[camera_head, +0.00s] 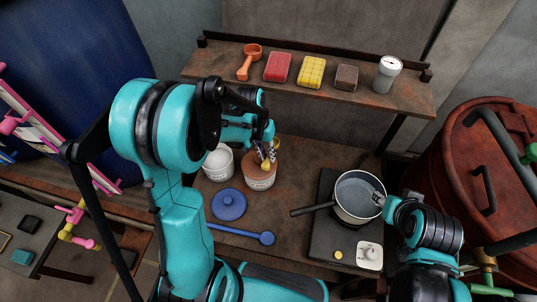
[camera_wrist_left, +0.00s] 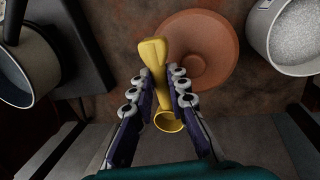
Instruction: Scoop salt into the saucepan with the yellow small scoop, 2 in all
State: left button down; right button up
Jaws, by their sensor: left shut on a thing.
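My left gripper (camera_head: 267,152) is shut on the yellow small scoop (camera_wrist_left: 152,50). In the left wrist view the scoop's solid end points up and its round bowl lies below the fingers; I see nothing in the bowl. The gripper is over the lidded terracotta tub (camera_head: 260,180). An open white tub (camera_head: 218,172) of white granules stands left of it; its label is unreadable. It also shows in the left wrist view (camera_wrist_left: 268,50). The saucepan (camera_head: 345,209) sits on a dark hob, its contents unclear. My right gripper (camera_head: 379,199) is at the saucepan's right rim; its jaws are unclear.
A blue lid (camera_head: 229,204) and a long blue spoon (camera_head: 240,234) lie in front of the tubs. The dark hob (camera_head: 322,240) has a white dial (camera_head: 369,256). A shelf (camera_head: 215,68) behind holds an orange scoop, blocks and a shaker. A rusty vat (camera_head: 455,160) stands right.

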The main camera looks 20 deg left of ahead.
pick_arm(q)
jog(key=shift+s+a+r+n, duration=0.25)
jog(key=shift+s+a+n, duration=0.05)
jog(key=shift+a+n, duration=0.65)
jog(key=shift+n, duration=0.25)
jog(key=shift+w+a+r+n+h, duration=0.15)
jog(key=shift+a+n, duration=0.15)
jog(key=shift+n, duration=0.2)
jog(key=shift+w+a+r+n+h, duration=0.15)
jog(key=shift+a+n, duration=0.1)
jog(key=shift+n, duration=0.25)
jog(key=s+a+r+n+t+h, duration=0.1)
jog(key=a+r+n+t+h, duration=0.35)
jog(key=a+n, duration=1.3)
jog(key=d+f+b, duration=0.1)
jog(key=f+b, duration=0.2)
jog(key=f, duration=0.1)
jog(key=d+f+n+t+y+b, duration=0.1)
jog(key=f+b, duration=0.2)
jog(key=f+n+b, duration=0.1)
jog(key=f+b, duration=0.2)
jog(key=f, duration=0.1)
jog(key=shift+d+f+t+y+b, duration=0.25)
jog(key=shift+d+f+y+b, duration=0.1)
jog(key=shift+d+b, duration=0.05)
pick_arm(e)
notch_tip(320, 180, down, 10)
jog(key=shift+s+a+r, duration=0.15)
jog(key=shift+s, duration=0.15)
